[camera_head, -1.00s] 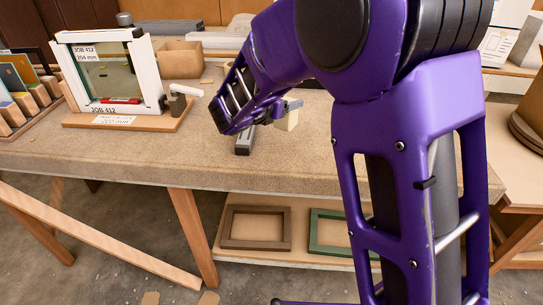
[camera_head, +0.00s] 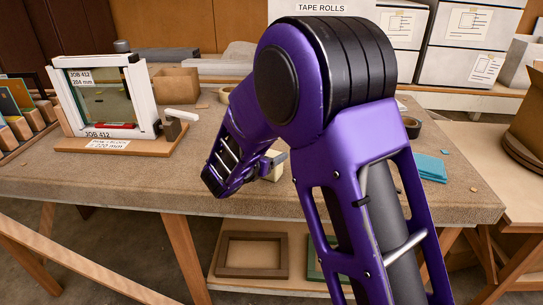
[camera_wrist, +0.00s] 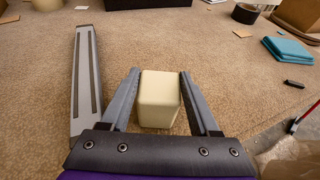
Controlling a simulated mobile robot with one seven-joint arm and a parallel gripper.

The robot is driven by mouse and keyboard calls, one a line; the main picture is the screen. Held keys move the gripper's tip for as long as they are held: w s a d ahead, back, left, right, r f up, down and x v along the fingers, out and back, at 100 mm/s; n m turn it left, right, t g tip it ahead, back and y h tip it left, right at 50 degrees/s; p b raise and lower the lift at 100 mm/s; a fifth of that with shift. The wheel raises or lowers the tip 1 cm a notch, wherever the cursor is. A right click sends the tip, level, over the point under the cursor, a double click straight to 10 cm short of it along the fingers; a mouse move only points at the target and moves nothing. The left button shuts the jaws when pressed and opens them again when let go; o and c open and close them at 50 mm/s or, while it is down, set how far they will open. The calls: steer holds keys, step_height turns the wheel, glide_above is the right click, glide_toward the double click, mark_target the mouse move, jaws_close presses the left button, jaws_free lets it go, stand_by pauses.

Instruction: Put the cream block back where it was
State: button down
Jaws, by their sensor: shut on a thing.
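The cream block (camera_wrist: 159,97) stands between the two fingers of my gripper (camera_wrist: 159,92) in the wrist view. The fingers are shut on its left and right sides. In the head view, part of the block (camera_head: 275,158) shows beside my gripper (camera_head: 272,166), in front of the bench's middle; my purple arm hides much around it. The wrist view shows carpet-like bench top around the block. Whether the block touches the bench cannot be told.
A grey bar with dark slots (camera_wrist: 86,85) lies left of my gripper. The white JOB 412 frame (camera_head: 149,85) stands on a wooden base at left. Teal cloths (camera_wrist: 288,51) and a tape roll (camera_wrist: 246,12) lie at right. Bare bench top (camera_wrist: 215,60) lies ahead.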

steer(key=shift+c, duration=0.6)
jaws_free()
steer(key=v, duration=1.2)
steer(key=shift+p, duration=0.4)
